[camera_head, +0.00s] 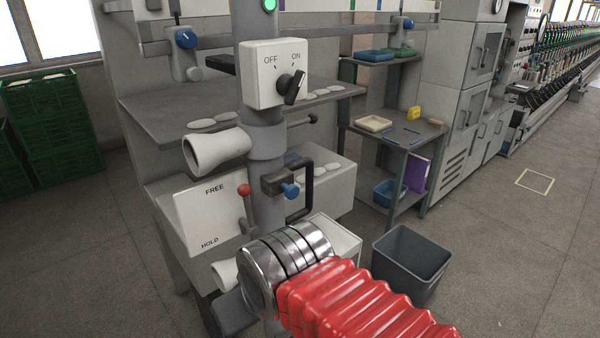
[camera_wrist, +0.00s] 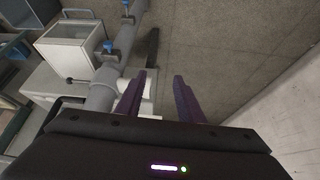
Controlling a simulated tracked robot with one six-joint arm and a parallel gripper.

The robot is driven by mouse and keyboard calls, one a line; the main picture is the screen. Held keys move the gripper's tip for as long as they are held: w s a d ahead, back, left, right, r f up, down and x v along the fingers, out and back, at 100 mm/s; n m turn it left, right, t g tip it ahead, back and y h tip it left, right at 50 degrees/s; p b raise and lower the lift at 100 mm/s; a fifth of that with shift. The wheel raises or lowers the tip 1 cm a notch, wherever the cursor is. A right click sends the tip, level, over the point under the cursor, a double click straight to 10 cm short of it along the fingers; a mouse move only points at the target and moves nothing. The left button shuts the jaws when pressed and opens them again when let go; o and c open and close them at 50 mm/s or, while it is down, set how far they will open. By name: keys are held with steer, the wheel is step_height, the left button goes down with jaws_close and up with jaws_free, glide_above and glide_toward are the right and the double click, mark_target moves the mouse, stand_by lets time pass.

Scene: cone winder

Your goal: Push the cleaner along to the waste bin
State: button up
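The cleaner (camera_head: 268,205) is a grey upright column with pale nozzles, an OFF/ON switch box (camera_head: 262,75) and a black handle (camera_head: 306,187). The switch knob leans toward ON. A red-tipped lever (camera_head: 244,192) on the FREE/HOLD plate points up, nearer FREE. The dark grey waste bin (camera_head: 410,262) stands on the floor to the right, apart from the cleaner; its inside is partly seen. My arm hides the lower column. The cleaner's column (camera_wrist: 105,85) runs left of the fingers.
The winder's shelves (camera_head: 190,125) stand behind the cleaner along an overhead rail (camera_head: 330,36). A side table (camera_head: 405,135) with trays and a blue bin (camera_head: 388,192) stands behind the waste bin. Green crates (camera_head: 55,120) are stacked at left. The floor at right is clear.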

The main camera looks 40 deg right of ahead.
steer(key=w+d+r+t, duration=0.1)
steer(key=w+d+t, duration=0.3)
steer(key=d, duration=0.5)
steer(key=w+d+r+m+t+h, duration=0.1)
steer(key=w+d+t, duration=0.3)
steer(key=d, duration=0.6)
steer(key=w+d+r+t+h, duration=0.1)
steer(key=w+d+t, duration=0.3)
steer(key=d, duration=0.6)
steer(key=shift+w+d, duration=0.2)
steer(key=shift+w, duration=0.8)
steer(key=shift+w, duration=0.15)
